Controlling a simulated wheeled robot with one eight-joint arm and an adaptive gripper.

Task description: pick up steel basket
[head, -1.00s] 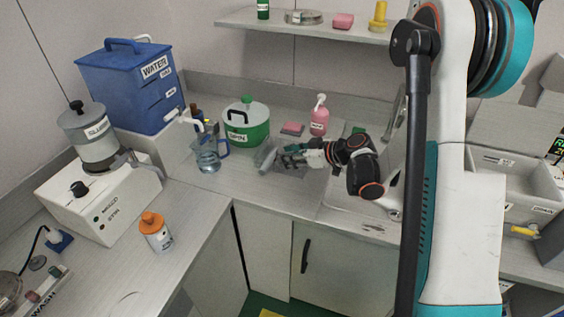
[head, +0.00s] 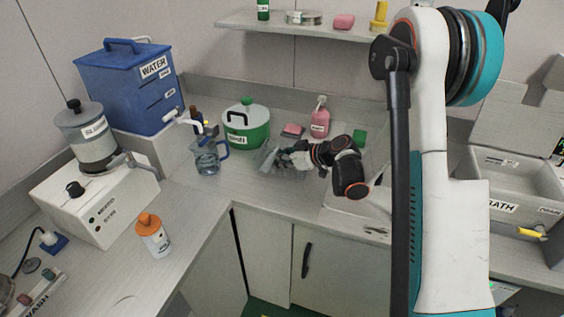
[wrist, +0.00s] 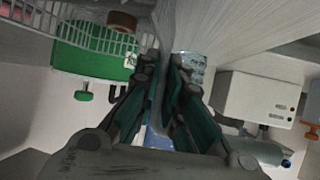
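The steel basket (head: 267,160) is a small grey wire-mesh shape on the counter, in front of the green spin dryer; it is partly hidden by my gripper. White wire mesh (wrist: 100,38) shows at the upper left of the wrist view, and I cannot tell if it is part of the basket. My gripper (head: 281,158) is low at the basket's right side. In the wrist view, its teal-padded fingers (wrist: 165,72) stand on either side of a thin grey strip, probably part of the basket. I cannot tell whether they press on it.
The green spin dryer (head: 246,125) stands just behind, and a clear jug (head: 208,158) stands to the left. A pink bottle (head: 320,118) and a pink block (head: 293,130) are behind my gripper. An orange-capped bottle (head: 153,236) is front left. The front counter is clear.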

